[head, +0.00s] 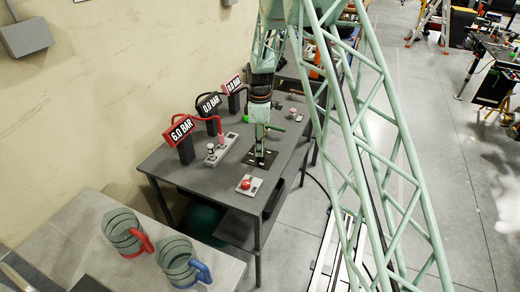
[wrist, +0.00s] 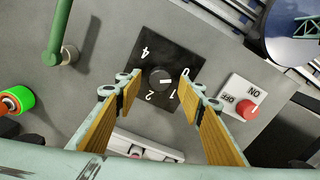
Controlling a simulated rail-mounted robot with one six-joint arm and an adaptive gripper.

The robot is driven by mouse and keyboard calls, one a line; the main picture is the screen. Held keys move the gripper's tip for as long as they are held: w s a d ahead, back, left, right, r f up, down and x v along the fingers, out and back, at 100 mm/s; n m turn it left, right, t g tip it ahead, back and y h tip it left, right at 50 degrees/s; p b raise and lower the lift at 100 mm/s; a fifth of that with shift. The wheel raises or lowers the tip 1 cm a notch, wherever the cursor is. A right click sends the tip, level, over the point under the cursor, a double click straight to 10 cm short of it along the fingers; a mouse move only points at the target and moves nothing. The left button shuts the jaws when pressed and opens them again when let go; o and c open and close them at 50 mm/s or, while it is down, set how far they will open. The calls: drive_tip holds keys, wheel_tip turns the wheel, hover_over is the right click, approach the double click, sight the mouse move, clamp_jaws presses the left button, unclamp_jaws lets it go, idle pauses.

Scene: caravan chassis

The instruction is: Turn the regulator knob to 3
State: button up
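The regulator knob (wrist: 157,76) is a dark round knob on a black dial plate (wrist: 178,52) in the wrist view. Its white mark points right, roughly toward the 0. The figures 4, 2, 1 and 0 show around it; the 3 is not visible, perhaps behind the left finger. My gripper (wrist: 161,86) is open, its wood-coloured pads on either side of the knob in the picture. I cannot tell whether they touch it. In the head view my gripper (head: 260,148) points down over the plate (head: 260,159) on the grey table, hiding the knob.
A red ON/OFF button (wrist: 245,110) sits right of the plate. A green post (wrist: 62,45) and a green-orange part (wrist: 16,100) are at left. In the head view, display posts read 6.0 BAR (head: 182,128) and 0.0 BAR (head: 209,103).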

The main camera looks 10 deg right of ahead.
drive_tip(key=shift+f, duration=0.6)
drive_tip(key=shift+c, duration=0.5)
drive_tip(key=c, duration=0.7)
drive_tip(key=shift+c, duration=0.2)
